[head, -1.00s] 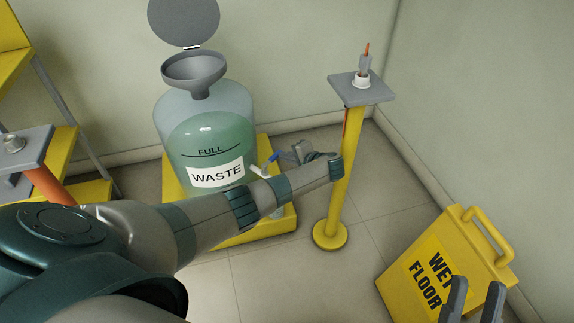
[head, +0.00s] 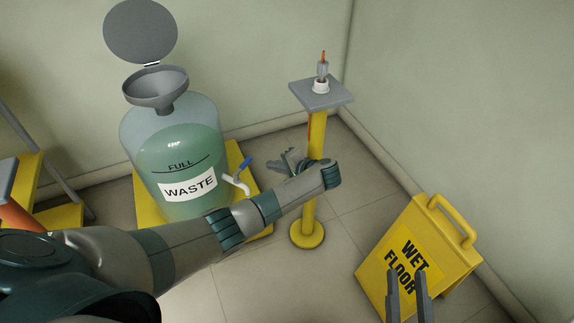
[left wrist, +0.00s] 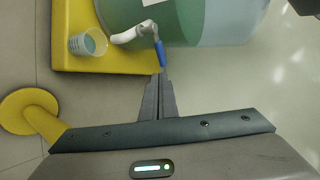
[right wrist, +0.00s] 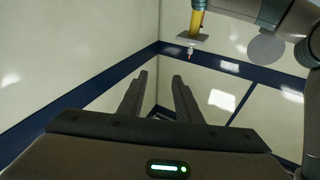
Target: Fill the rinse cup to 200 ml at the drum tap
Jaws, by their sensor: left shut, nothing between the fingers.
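The drum (head: 180,165), labelled WASTE, holds green liquid near its FULL line. Its white tap (head: 237,183) has a blue lever (head: 245,161); the left wrist view shows the white spout (left wrist: 124,37) and blue lever (left wrist: 160,53). The small clear rinse cup (left wrist: 88,43) stands on the yellow base beside the spout's end; its contents and marks are unreadable, and my left arm seems to hide it in the head view. My left gripper (left wrist: 161,80) is shut and empty, tips close to the lever; contact is unclear. My right gripper (right wrist: 160,85) is open and empty.
A yellow post (head: 315,180) with a grey top plate (head: 320,95) stands close behind my left wrist. A yellow wet-floor sign (head: 415,255) stands at right near my right gripper. A grey funnel (head: 155,88) with raised lid tops the drum. Walls close in behind.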

